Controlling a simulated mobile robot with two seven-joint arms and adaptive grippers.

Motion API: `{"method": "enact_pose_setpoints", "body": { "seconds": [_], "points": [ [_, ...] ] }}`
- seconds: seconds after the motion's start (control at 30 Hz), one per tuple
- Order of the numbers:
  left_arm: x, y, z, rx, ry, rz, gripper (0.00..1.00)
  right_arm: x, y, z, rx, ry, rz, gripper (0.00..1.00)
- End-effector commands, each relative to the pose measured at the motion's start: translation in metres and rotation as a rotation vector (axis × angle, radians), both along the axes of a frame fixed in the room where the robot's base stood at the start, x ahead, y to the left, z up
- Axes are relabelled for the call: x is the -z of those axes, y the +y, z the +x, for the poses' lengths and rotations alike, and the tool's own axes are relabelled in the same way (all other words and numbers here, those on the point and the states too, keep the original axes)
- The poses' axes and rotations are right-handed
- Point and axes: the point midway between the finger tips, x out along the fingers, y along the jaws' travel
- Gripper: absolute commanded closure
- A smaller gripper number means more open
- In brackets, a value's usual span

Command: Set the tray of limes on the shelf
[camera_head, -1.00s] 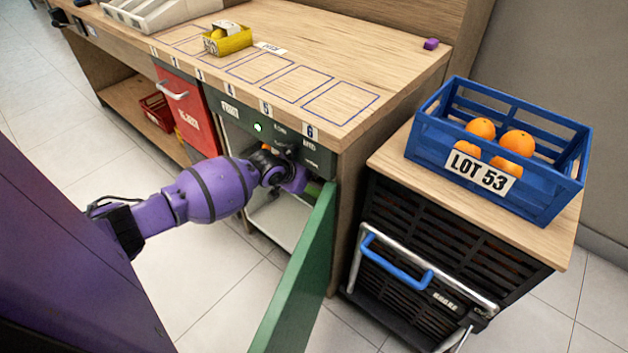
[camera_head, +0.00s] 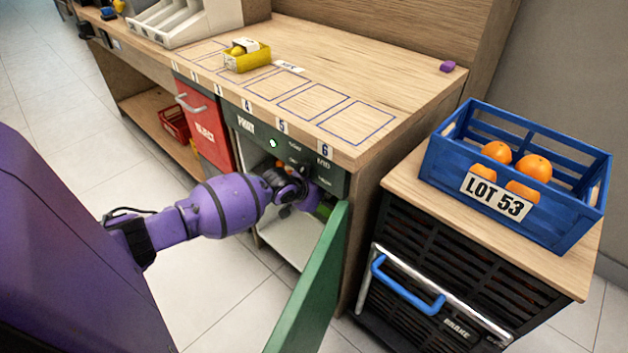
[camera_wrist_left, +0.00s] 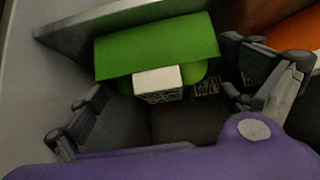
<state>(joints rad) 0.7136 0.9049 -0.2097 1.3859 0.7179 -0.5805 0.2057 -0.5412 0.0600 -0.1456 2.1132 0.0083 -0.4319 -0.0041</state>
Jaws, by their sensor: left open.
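A bright green tray (camera_wrist_left: 157,48) with a white printed label (camera_wrist_left: 158,82) shows in the left wrist view. Rounded green shapes, likely limes, show only in part beside the label. In the head view a bit of green (camera_head: 324,209) shows beside my gripper, inside the open cabinet. My left gripper (camera_head: 300,192) reaches into this cabinet, below its dark green control panel. In the left wrist view its fingers (camera_wrist_left: 172,104) are spread wide, one on each side of the tray, with nothing clearly held. Its fingertips are largely hidden in the head view. My right gripper is not in view.
The green cabinet door (camera_head: 312,285) stands open, close right of my arm. A low wooden shelf (camera_head: 150,108) is under the counter at left. A yellow tray (camera_head: 247,63) sits on the counter, beside empty outlined spots. A blue crate of oranges (camera_head: 450,160) stands right.

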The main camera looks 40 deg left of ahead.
Motion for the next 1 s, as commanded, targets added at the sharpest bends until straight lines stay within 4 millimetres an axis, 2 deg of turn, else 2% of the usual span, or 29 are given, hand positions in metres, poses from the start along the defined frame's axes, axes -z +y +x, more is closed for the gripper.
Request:
{"method": "enact_pose_setpoints", "body": {
  "seconds": [0.07,0.4,0.53,0.73,1.0],
  "points": [
    [-0.01,0.001,-0.009,0.001,0.0,0.001,0.0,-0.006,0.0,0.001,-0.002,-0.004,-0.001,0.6],
    [-0.007,0.007,-0.084,0.0,0.002,0.0,0.0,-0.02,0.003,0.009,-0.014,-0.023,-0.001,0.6],
    [-0.007,0.008,-0.107,-0.001,0.003,0.0,0.0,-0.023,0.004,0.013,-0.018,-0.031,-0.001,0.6],
    [-0.007,0.01,-0.124,-0.001,0.0,-0.001,0.0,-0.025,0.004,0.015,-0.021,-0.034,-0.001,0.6],
    [-0.007,0.01,-0.127,0.0,0.0,0.0,0.0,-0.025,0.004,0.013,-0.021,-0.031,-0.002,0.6]
  ]
}}
